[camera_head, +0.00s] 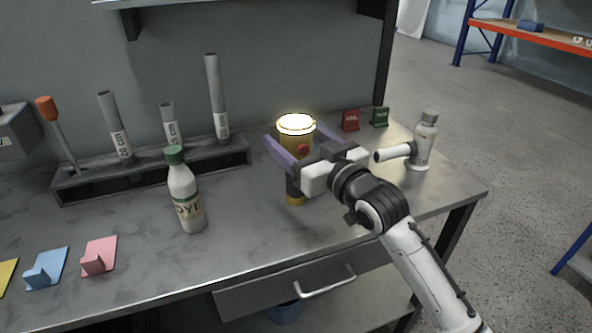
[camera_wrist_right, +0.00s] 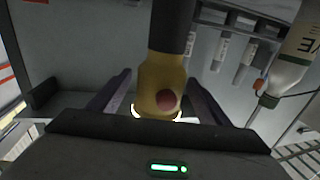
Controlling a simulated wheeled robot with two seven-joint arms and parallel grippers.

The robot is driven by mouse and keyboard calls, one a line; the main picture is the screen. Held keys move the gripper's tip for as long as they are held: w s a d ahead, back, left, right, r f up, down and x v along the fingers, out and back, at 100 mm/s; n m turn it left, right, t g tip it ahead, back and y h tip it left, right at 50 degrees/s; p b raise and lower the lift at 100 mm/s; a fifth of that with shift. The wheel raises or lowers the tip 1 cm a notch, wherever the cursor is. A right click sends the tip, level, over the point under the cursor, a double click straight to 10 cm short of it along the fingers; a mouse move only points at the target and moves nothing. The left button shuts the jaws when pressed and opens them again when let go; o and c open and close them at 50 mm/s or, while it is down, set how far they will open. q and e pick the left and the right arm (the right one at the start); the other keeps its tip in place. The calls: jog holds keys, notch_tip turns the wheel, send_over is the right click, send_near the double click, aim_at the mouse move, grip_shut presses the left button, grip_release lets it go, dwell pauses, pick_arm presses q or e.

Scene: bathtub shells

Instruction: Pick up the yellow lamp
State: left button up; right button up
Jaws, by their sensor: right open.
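The yellow lamp (camera_head: 292,143) stands upright on the grey workbench, right of the white bottle. It has a glowing white top, a red round button and a dark lower body with a yellow base. My right gripper (camera_head: 293,132) is open, with its purple fingers on either side of the lamp's yellow head. In the right wrist view the lamp's yellow head (camera_wrist_right: 158,80) with its red button sits between the two spread fingers, with gaps visible at both sides. The gripper's body hides part of the lamp in the head view. My left gripper is not in view.
A white bottle with a green cap (camera_head: 184,195) stands left of the lamp. A dark rack (camera_head: 220,157) with grey tubes is behind it. A white spray-like bottle (camera_head: 424,145), a red item (camera_head: 350,121) and a green item (camera_head: 380,117) stand right. The front bench between is clear.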

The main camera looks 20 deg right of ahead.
jog(key=c, duration=1.6)
